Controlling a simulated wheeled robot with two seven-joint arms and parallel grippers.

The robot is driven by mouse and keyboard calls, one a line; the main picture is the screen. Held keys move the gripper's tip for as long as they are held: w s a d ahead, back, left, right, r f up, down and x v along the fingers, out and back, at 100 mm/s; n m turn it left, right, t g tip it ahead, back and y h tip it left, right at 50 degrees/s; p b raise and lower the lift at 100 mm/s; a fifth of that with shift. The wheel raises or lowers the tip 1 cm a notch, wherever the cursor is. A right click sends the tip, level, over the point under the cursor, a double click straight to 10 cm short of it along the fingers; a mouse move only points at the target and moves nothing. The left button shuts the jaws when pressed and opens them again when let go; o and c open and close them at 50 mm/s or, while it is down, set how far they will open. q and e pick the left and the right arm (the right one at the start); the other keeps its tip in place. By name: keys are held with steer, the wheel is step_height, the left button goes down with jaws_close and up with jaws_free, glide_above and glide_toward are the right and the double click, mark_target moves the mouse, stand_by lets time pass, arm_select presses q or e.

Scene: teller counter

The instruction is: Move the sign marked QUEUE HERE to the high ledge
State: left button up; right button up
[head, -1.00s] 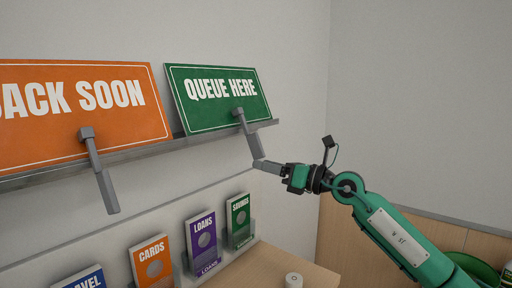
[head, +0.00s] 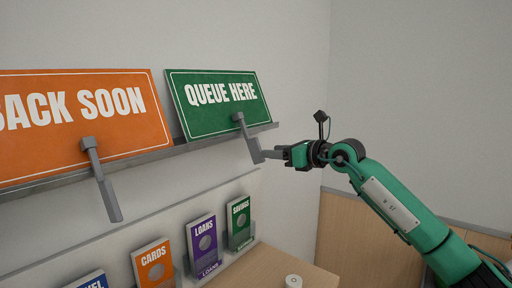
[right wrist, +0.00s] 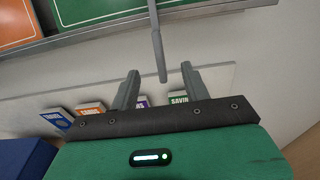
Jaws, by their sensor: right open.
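The green QUEUE HERE sign (head: 220,105) leans against the wall on a grey ledge (head: 150,155). Its grey handle (head: 249,140) sticks out from the front and angles down; the handle also shows in the right wrist view (right wrist: 159,55). My right gripper (head: 265,155) is at the lower end of this handle. In the right wrist view its two fingers (right wrist: 162,88) are apart, with the handle's end between their tips, and I see a gap on both sides. My left gripper is out of view.
An orange sign (head: 75,118) reading BACK SOON, with its own handle (head: 102,180), stands left on the same ledge. Below are several leaflets, including LOANS (head: 203,247) and SAVINGS (head: 239,222), above a wooden counter (head: 265,265). A small white round object (head: 293,281) sits there.

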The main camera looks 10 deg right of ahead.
mark_target(259, 143)
steer(key=shift+p+x, duration=0.55)
steer(key=shift+x, duration=3)
jaws_close()
steer(key=shift+r, duration=0.2)
steer(key=shift+r+p, duration=0.45)
steer(key=shift+r, duration=0.4)
steer(key=shift+r, duration=0.1)
